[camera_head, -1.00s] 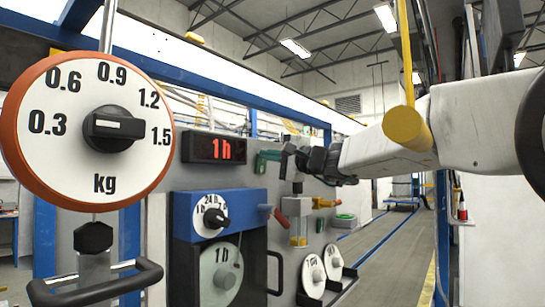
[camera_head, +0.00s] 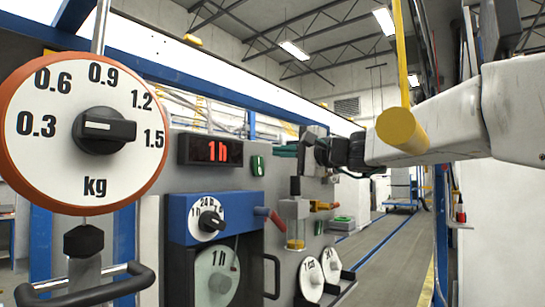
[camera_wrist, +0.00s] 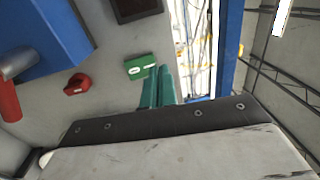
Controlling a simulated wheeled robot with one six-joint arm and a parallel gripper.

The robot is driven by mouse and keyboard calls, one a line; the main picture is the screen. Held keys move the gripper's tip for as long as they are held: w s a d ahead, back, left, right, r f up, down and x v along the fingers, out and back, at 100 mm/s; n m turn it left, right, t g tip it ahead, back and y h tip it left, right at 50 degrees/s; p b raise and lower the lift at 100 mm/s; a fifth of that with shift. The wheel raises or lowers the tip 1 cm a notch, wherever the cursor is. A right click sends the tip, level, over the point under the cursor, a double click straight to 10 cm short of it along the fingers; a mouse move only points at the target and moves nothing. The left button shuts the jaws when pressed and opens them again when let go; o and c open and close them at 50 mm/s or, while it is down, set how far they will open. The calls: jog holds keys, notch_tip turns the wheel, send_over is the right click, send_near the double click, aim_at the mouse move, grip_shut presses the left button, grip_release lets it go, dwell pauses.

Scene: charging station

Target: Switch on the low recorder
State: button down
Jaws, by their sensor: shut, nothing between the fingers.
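The blue-framed recorder (camera_head: 180,228) is on the grey panel, with a small white dial and a "1 h" disc. I cannot tell whether it is the low recorder. A small green switch block with white marks (camera_head: 257,165) is on the panel, right of the lit red "1h" display (camera_head: 211,150). It also shows in the wrist view (camera_wrist: 140,66). My gripper (camera_head: 284,150) is at the right of the block, apart from it in the head view. Its teal fingers (camera_wrist: 159,88) are shut and empty, close beside the block in the wrist view.
A red knob (camera_wrist: 77,84) and a red-ended lever (camera_wrist: 10,98) show left of my fingers in the wrist view. A large orange-rimmed kg dial (camera_head: 84,190) stands in the left foreground. Two white dials (camera_head: 312,281) are low on the panel.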

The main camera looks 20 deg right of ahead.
jog(key=r+v, duration=0.1)
jog(key=v, duration=0.6)
jog(key=shift+d+r, duration=0.25)
jog(key=shift+d, duration=0.15)
jog(key=s+a+f+n+g+h, duration=0.2)
jog(key=s+f+g, duration=0.3)
jog(key=f, duration=0.7)
jog(key=s+a+f+n+g+h, duration=0.3)
jog(key=s+f, duration=0.4)
jog(key=f, duration=0.6)
jog(key=s+d+f+n+g+h, duration=0.2)
jog(key=s+f+h, duration=0.1)
jog(key=s+f, duration=0.4)
jog(key=s+d+f+n+g+h, duration=0.3)
jog(key=s+f, duration=0.5)
jog(key=s, duration=0.5)
jog(key=shift+f+n+g, duration=0.2)
jog(key=shift+n+g, duration=0.1)
jog(key=shift+d, duration=0.1)
